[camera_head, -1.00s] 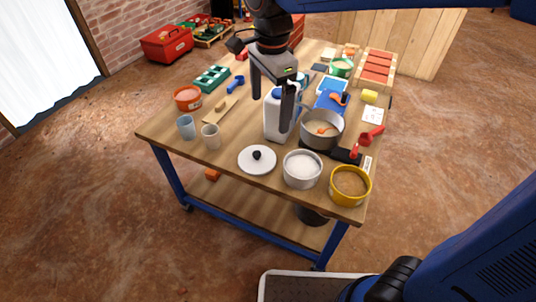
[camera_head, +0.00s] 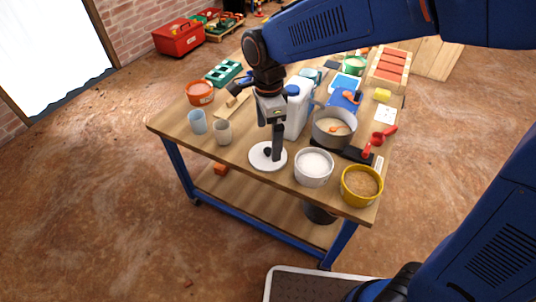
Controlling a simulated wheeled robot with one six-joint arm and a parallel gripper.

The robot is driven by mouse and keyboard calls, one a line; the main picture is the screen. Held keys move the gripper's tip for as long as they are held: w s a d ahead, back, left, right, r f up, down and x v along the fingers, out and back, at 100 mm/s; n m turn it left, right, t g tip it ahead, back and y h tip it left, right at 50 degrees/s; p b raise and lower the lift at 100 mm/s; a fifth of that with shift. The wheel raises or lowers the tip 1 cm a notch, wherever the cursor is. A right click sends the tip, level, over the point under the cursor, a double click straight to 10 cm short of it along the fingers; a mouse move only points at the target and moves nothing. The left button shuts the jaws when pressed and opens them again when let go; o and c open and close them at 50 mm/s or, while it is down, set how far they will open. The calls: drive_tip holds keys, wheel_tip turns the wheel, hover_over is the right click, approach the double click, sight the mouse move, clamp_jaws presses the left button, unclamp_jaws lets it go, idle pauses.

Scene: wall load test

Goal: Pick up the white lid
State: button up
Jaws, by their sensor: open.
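The white lid (camera_head: 257,162) lies flat near the front edge of the wooden table. It is round with a black knob (camera_head: 267,152) in its middle. My gripper (camera_head: 269,140) points down over the lid, with its fingers apart. One finger hangs in front of the lid's right part, beside the knob in the picture. The other finger is at the left and shows higher up. I cannot tell whether either finger touches the lid. Part of the lid is hidden behind the finger.
A white bowl of white powder (camera_head: 314,168) stands close to the lid's right, with a yellow pot (camera_head: 361,186) beyond. A grey pot (camera_head: 334,128) and a white jug (camera_head: 297,108) stand behind. Two cups, one light blue (camera_head: 198,122) and one beige (camera_head: 222,132), stand left.

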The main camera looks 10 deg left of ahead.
sight(268, 149)
drive_tip(key=shift+f, duration=3.2)
drive_tip(key=c, duration=0.8)
